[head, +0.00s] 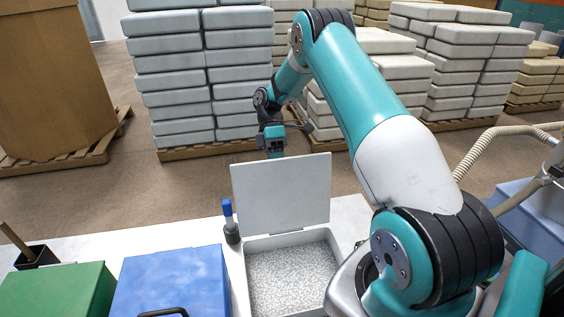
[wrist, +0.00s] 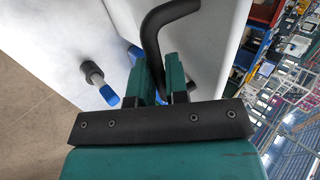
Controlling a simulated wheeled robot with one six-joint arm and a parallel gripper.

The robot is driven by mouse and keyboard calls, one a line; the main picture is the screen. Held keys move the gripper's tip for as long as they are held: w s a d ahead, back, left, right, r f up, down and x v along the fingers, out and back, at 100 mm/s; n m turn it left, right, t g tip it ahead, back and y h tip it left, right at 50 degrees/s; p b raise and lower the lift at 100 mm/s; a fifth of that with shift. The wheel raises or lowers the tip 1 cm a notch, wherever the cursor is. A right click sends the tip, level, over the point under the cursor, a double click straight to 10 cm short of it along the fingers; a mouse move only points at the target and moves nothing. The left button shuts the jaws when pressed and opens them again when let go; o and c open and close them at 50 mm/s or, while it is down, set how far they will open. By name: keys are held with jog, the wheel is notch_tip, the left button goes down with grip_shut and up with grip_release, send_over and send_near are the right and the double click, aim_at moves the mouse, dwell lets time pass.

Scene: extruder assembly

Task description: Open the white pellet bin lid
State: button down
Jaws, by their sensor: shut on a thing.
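The white pellet bin lid (head: 283,196) stands up steeply on the far side of the white bin (head: 251,243) in the head view. The bin is open, and pale grey pellets (head: 290,274) show inside. My gripper (head: 273,152) is behind the lid's top edge, and its fingertips are hidden there. In the wrist view my gripper (wrist: 159,78) is shut on the black bent lid handle (wrist: 152,30), which runs between its two teal fingers. The white lid face (wrist: 205,40) lies behind the handle.
A blue-handled tool in a dark holder (head: 230,222) stands just left of the lid. Blue (head: 172,280) and green (head: 60,292) lidded bins are at the left. Stacked sacks on pallets (head: 200,75) stand behind, with bare floor before them.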

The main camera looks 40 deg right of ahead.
jog(key=shift+w+f, duration=0.25)
jog(key=shift+f, duration=0.2)
jog(key=shift+d, duration=0.1)
jog(key=c, duration=1.1)
grip_release()
jog(key=shift+w+d+f, duration=0.1)
jog(key=shift+w+d, duration=0.05)
jog(key=shift+w, duration=0.1)
jog(key=shift+r, duration=0.2)
jog(key=shift+s, duration=0.1)
